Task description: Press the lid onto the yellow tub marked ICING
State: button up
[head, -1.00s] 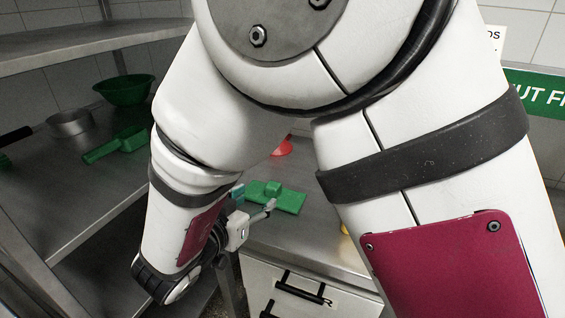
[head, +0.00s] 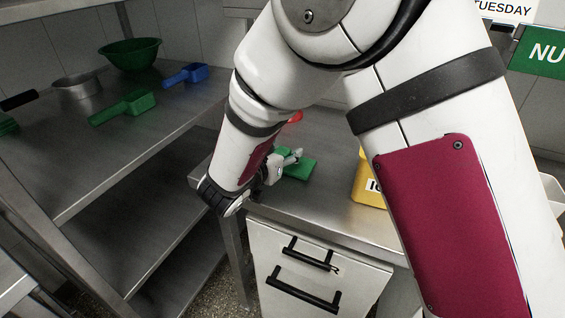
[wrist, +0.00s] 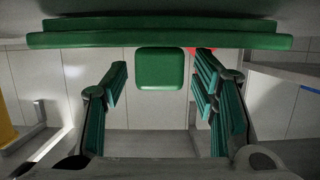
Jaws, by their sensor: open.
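A green lid (head: 302,167), flat with a block-shaped knob, lies on the steel worktop in the head view, partly hidden by my gripper (head: 286,163). The lid's edge (wrist: 60,40) spans the top of the wrist view. Its green knob (wrist: 160,68) shows in the middle, between my open fingers, with a gap on each side. The yellow tub (head: 366,190) stands on the worktop to the right of the lid. Only the start of its label, "IC", shows; my arm hides the rest and the tub's top. A yellow surface (wrist: 7,125), likely the tub, shows at the wrist view's left edge.
A red object (head: 296,117) sits behind the lid. At left, a steel shelf (head: 75,165) holds a green bowl (head: 130,53), a green scoop (head: 122,107), a blue scoop (head: 186,75) and a metal pan (head: 78,87). Drawers (head: 318,275) are below the worktop. Worktop in front is clear.

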aim_at(282, 150)
jog(key=c, duration=1.3)
jog(key=shift+o, duration=0.2)
jog(key=shift+r, duration=0.1)
jog(key=shift+r, duration=0.55)
notch_tip(282, 150, up, 2)
jog(key=shift+r+p, duration=0.2)
jog(key=shift+p, duration=0.3)
jog(key=s+a+r+p, duration=0.1)
jog(key=s+a+p, duration=0.1)
jog(key=s, duration=1.4)
jog(key=shift+r, duration=0.2)
jog(key=shift+a, duration=0.15)
jog(key=shift+o, duration=1)
